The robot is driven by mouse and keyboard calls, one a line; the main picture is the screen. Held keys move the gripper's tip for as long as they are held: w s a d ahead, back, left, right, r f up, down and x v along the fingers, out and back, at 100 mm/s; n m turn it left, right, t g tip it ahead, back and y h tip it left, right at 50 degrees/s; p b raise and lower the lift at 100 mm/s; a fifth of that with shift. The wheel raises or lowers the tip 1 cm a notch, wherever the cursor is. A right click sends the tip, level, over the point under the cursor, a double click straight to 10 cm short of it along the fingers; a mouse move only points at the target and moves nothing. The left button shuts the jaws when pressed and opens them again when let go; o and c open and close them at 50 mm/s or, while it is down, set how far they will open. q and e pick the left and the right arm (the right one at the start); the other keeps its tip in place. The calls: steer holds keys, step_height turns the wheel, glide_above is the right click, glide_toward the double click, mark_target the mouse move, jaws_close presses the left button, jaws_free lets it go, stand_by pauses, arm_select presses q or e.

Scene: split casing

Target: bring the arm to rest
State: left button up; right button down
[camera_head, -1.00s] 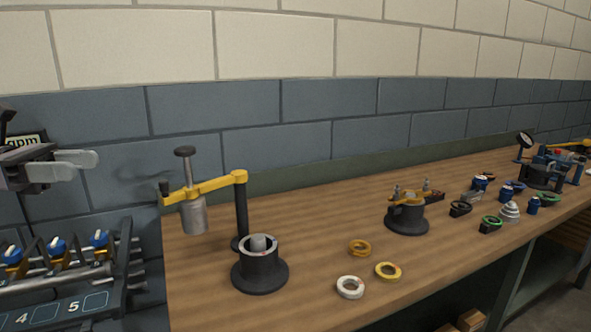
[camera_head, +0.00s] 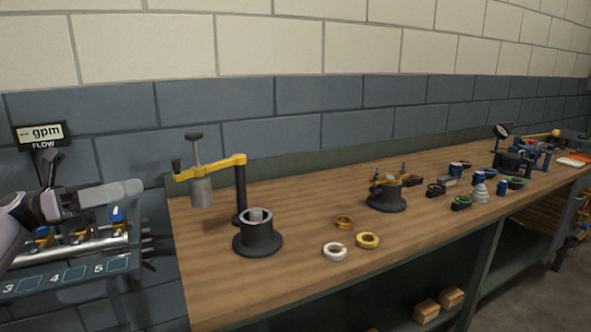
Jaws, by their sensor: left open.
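My left gripper (camera_head: 128,192) is at the left edge of the head view, in front of the valve rack. Its pale grey fingers point right, and it is open with nothing seen between the fingers. It is left of the workbench and apart from the things on it. My right gripper is not in view.
The wooden workbench (camera_head: 300,215) carries a black press with a yellow arm (camera_head: 215,168), a black cup-shaped base (camera_head: 257,238), several rings and a clamp fixture (camera_head: 387,195). The valve rack (camera_head: 75,270) and a flow display (camera_head: 40,135) stand left. The bench's front strip is clear.

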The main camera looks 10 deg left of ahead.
arm_select(q)
steer(key=s+d+f+n+t+y, duration=0.1)
steer(key=d+f+n+t+y, duration=0.3)
steer(key=f+n, duration=0.5)
steer(key=d+f+n+t+y, duration=0.25)
steer(key=f+n+t, duration=0.35)
steer(key=n, duration=0.4)
steer(key=s+d+f+n+t+y, duration=0.1)
steer(key=d+f+n+t+y, duration=0.25)
steer(key=f+n, duration=0.6)
steer(key=s+d+f+n+g+y, duration=0.2)
steer(key=s+f+n+g+y, duration=0.1)
steer(key=s+f+n, duration=0.5)
steer(key=s+d+f+n+g+y, duration=0.3)
steer(key=s+f+n+g+y, duration=0.1)
steer(key=s+f+n, duration=0.5)
steer(key=s+f, duration=0.2)
steer(key=s, duration=0.2)
steer(key=shift+s+f+g, duration=0.2)
steer(key=shift+f+g, duration=0.05)
steer(key=shift+g, duration=0.1)
